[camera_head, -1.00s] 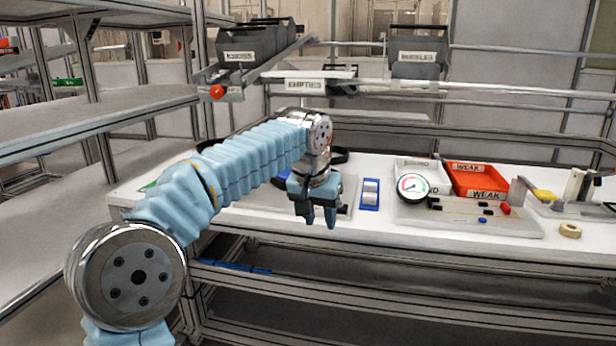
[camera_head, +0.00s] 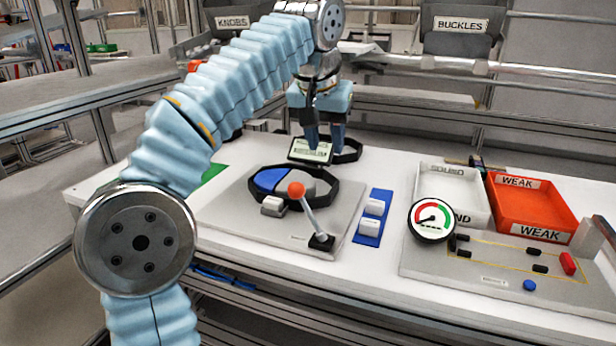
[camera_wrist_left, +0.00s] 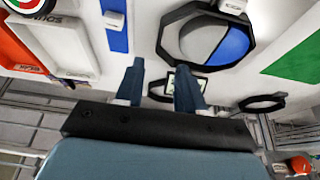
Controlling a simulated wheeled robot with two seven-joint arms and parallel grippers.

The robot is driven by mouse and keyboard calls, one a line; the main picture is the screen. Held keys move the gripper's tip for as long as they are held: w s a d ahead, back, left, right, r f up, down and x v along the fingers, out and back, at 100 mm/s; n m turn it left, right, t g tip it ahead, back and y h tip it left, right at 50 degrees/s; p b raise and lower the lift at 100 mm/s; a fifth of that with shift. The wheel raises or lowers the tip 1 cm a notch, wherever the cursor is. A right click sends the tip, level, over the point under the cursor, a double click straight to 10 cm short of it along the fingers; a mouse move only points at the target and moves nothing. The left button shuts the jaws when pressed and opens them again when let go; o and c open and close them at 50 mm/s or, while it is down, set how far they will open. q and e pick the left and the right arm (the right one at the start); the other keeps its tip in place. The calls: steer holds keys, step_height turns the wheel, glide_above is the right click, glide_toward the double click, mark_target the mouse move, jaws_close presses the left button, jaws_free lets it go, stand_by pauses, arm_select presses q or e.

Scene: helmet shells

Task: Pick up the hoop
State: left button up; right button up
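A black angular hoop (camera_head: 354,151) lies on the white table behind a small display (camera_head: 311,151). A second loose black hoop shows whole in the wrist view (camera_wrist_left: 262,104); in the head view my arm mostly hides it. A third, larger black hoop (camera_head: 330,196) lies around a blue and grey shell (camera_head: 270,181) on a grey fixture plate. My left gripper (camera_head: 324,147) points down over the table by the display and the back hoop. In the wrist view its fingers (camera_wrist_left: 159,72) stand apart with nothing held between them. My right gripper is out of view.
A lever with an orange ball (camera_head: 296,190) rises from the plate. Right of it are a blue strip with white blocks (camera_head: 371,222), a gauge (camera_head: 432,220), a white bin (camera_head: 451,180) and an orange WEAK bin (camera_head: 533,190). A rail and hanging bins run behind.

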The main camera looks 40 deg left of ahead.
arm_select(q)
steer(key=b, duration=0.2)
glide_above(332, 189)
steer(key=s, duration=0.3)
steer(key=f, duration=0.7)
steer(key=shift+w+d+f, duration=0.2)
steer(key=shift+d+f, duration=0.15)
steer(key=shift+d, duration=0.05)
steer(key=b+x, duration=0.1)
steer(key=x, duration=0.4)
steer(key=shift+w+a+f, duration=0.1)
steer(key=shift+f, duration=0.15)
jaws_close()
